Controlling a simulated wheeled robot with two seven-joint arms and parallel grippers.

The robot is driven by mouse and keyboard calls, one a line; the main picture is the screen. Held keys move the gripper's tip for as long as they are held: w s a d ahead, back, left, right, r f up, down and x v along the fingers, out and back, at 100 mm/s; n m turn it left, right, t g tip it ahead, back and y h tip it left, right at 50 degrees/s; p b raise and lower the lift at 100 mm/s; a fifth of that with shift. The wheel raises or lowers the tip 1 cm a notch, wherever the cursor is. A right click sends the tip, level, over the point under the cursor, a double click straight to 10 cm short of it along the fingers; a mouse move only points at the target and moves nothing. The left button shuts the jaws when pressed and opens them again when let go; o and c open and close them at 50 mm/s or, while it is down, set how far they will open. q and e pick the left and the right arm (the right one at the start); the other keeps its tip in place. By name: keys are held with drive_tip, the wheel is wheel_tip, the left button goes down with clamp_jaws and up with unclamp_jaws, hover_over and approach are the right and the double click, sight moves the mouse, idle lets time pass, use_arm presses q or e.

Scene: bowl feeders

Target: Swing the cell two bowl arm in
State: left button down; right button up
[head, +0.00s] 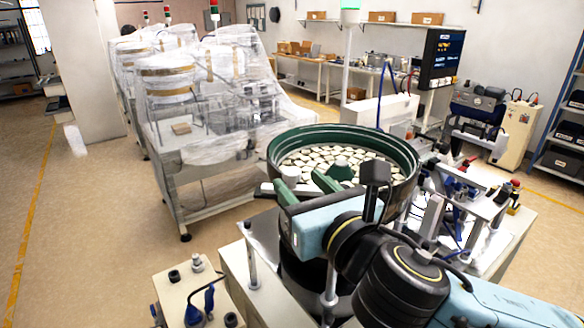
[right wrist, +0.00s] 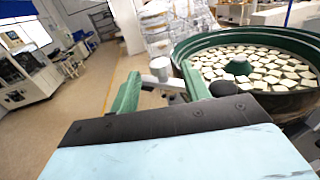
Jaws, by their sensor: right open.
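The bowl feeder has a green-rimmed bowl (head: 395,150) filled with pale flat parts; it also shows in the right wrist view (right wrist: 290,42). A light grey bar, seemingly the bowl arm (head: 268,189), sticks out from the bowl's near left side. A pale round knob (head: 290,174) stands on it. My right gripper (head: 304,186) is open, its green fingers pointing toward the knob. In the right wrist view, the knob (right wrist: 160,67) appears between the fingertips (right wrist: 161,78), apart from both. The bar's joint is hidden behind my gripper. My left gripper is out of view.
A plastic-wrapped machine (head: 215,130) stands at the left beyond open floor. A small control box (head: 190,290) with knobs and a blue cable is at the front left. Fixtures (head: 470,195) crowd the bench right of the bowl. A slim metal post (head: 252,262) rises near my right arm.

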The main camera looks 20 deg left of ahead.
sight(296, 179)
drive_tip(key=shift+p+x, duration=0.3)
drive_tip(key=shift+x, duration=1.8)
clamp_jaws()
